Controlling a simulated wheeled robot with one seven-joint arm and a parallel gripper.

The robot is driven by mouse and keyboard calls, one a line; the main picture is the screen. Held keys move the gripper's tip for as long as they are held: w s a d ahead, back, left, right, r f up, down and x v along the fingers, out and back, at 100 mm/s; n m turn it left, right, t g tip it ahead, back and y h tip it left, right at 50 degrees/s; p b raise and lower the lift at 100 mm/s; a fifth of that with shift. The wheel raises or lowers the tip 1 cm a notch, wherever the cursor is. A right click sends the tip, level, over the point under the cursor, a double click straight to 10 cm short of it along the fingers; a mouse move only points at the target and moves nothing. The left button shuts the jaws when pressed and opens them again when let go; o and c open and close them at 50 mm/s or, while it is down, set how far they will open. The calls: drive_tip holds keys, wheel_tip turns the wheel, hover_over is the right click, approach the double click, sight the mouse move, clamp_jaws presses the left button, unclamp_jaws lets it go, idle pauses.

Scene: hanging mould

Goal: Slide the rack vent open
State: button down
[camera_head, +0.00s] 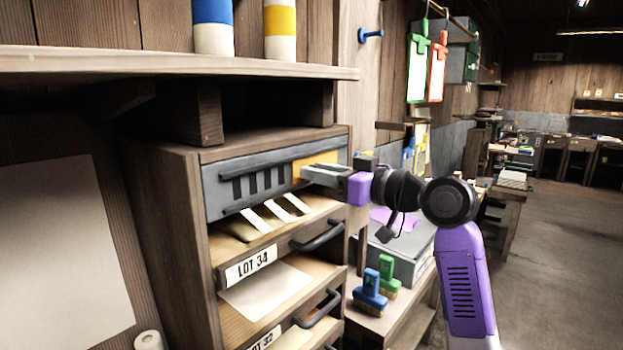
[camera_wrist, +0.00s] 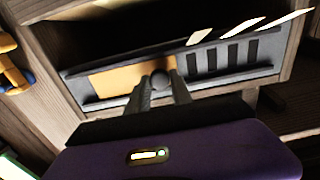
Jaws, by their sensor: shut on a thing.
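The rack vent (camera_head: 219,196) is a grey panel across the top of the wooden rack. It has a row of upright dark slots on its left and middle, and an orange-yellow area (camera_head: 318,160) at its right end. My gripper (camera_head: 305,172) reaches in from the right at the panel's front. In the wrist view, where the panel appears turned over, my gripper (camera_wrist: 160,88) is shut on a dark round knob (camera_wrist: 160,78) between the orange area (camera_wrist: 112,80) and the dark slots (camera_wrist: 228,60). The fingers hide part of the knob.
Below the vent, several pale strips (camera_head: 274,214) lie over a tray, above drawers with dark handles (camera_head: 318,236) and a LOT 34 label (camera_head: 251,265). A wooden shelf (camera_head: 180,65) overhangs the rack. Blue and green brushes (camera_head: 370,290) stand on the right; open floor lies beyond.

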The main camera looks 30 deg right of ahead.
drive_tip(key=shift+d, duration=0.3)
drive_tip(key=c, duration=1.2)
unclamp_jaws()
drive_tip(key=shift+d, duration=0.1)
drive_tip(key=shift+o, duration=0.2)
drive_tip(key=b+v, duration=0.1)
drive_tip(key=v, duration=0.6)
drive_tip(key=shift+s+b, duration=0.35)
drive_tip(key=shift+b, duration=0.05)
